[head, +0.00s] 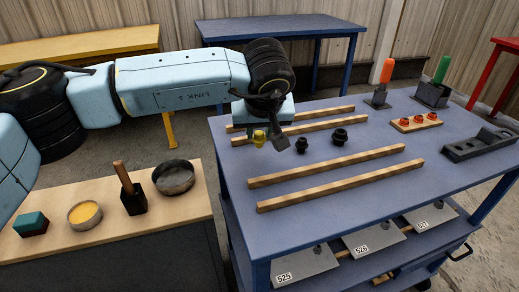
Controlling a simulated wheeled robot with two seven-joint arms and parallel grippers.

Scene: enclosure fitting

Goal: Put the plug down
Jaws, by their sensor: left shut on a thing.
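My left gripper (270,136) hangs over the blue workbench (390,130) near its back left part. It is shut on a small yellow plug (259,138), which shows at the left of the dark finger. The finger and wrist hide part of the plug, and I cannot tell whether it touches the bench top. Two black plug-like fittings, a nearer one (302,145) and a farther one (340,136), stand on the bench just right of the gripper. My right gripper is not in view.
Wooden rails (340,185) lie along the bench, in front of and behind the fittings. A wooden block with red pieces (416,121), a dark grey fixture (478,145) and orange (387,70) and green (441,69) handles stand right. A wooden side table (120,235) holds tins and a brush pot.

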